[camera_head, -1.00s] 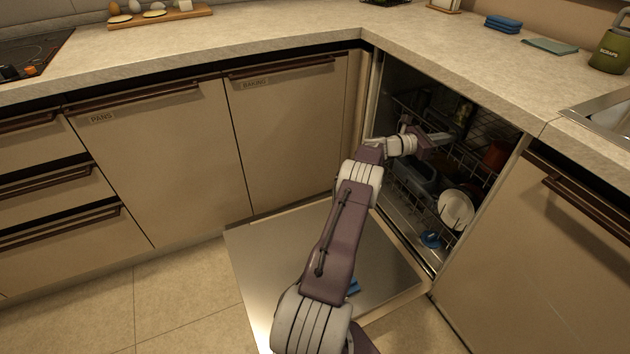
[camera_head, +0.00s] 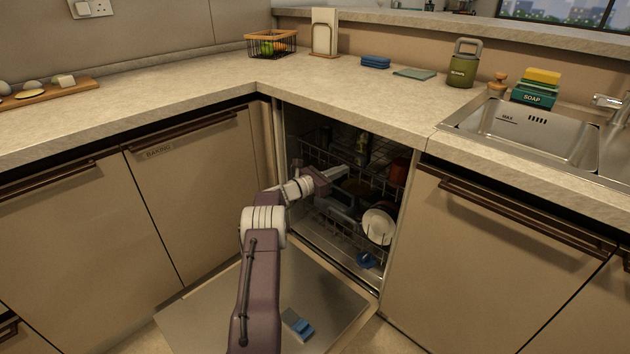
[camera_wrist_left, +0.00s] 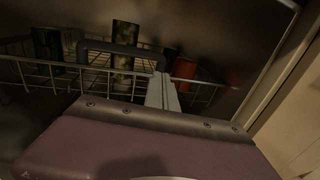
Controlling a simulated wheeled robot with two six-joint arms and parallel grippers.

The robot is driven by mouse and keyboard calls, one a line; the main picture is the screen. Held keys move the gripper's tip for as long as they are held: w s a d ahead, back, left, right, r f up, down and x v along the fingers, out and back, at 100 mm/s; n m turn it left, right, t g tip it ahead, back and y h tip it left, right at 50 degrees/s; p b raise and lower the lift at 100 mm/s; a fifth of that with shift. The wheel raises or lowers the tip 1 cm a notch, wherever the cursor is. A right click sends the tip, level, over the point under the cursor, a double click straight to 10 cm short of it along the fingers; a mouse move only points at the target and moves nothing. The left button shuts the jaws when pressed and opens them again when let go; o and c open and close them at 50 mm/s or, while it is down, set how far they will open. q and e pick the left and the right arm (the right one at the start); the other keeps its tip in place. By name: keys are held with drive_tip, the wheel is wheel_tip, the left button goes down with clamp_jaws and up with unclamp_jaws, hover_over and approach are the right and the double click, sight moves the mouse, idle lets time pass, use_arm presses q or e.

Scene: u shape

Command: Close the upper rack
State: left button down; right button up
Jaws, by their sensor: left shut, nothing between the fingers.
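The upper rack (camera_head: 380,183) is a dark wire basket inside the open dishwasher, pushed well into its cavity. It also shows in the left wrist view (camera_wrist_left: 62,84), with its wire front and a dark handle, and with patterned cups or glasses (camera_wrist_left: 123,58) and a reddish item (camera_wrist_left: 183,70) in it. My left gripper (camera_head: 345,170) is at the rack's front, its fingers shut and empty. In the left wrist view the fingers (camera_wrist_left: 162,92) lie close to the handle's right end; I cannot tell whether they touch it. My right gripper is not in view.
The dishwasher door (camera_head: 335,285) lies folded down, with a blue and grey item (camera_head: 297,325) on it. The lower rack (camera_head: 345,232) holds a white plate (camera_head: 378,227) and a blue item (camera_head: 366,260). Cabinets flank the opening, and a stone counter (camera_head: 340,97) runs above.

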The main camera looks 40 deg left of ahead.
use_arm(q)
drive_tip(key=p+v, duration=0.2)
drive_tip(key=v, duration=0.5)
drive_tip(key=shift+s, duration=0.4)
drive_tip(key=shift+a+f, duration=0.1)
